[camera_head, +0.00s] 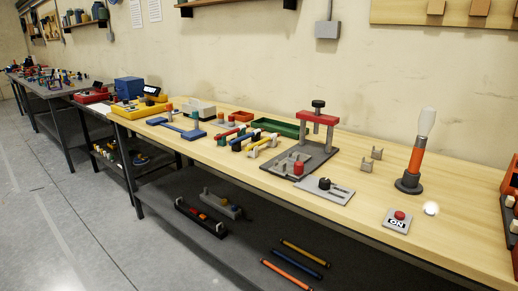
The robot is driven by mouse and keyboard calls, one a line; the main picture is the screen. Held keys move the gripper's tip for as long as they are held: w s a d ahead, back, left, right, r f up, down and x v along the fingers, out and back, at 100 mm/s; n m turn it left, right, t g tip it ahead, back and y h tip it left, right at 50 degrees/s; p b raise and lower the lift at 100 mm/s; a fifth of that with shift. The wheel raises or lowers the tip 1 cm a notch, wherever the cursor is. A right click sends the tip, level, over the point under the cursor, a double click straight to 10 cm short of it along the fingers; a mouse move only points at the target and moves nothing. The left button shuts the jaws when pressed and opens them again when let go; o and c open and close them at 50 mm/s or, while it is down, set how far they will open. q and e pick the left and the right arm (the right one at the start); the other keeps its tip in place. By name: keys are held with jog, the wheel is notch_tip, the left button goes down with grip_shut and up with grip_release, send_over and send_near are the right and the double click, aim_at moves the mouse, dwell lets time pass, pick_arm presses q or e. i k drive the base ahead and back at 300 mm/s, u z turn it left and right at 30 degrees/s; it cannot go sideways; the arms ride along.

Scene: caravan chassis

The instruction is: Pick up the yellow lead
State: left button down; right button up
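A small group of coloured rod-shaped pieces lies on the middle of the wooden workbench (225,158). A yellow piece (262,147) lies at its right side, by small pale holders. A red piece (228,133) and a blue piece (237,145) lie beside it. I cannot tell for sure that the yellow piece is the lead; it is small and partly crowded by its neighbours. Neither of my grippers shows in the head view.
A red-topped press (318,119), a green tray (277,127) and an orange lamp (415,158) stand on the bench. An ON button box (397,220) is near the front edge. Several rods, including a yellow-orange one (304,252), lie on the lower shelf. Grey floor is clear at left.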

aim_at(270, 138)
jog(key=u, duration=0.55)
jog(key=i, duration=0.95)
jog(key=u, duration=0.3)
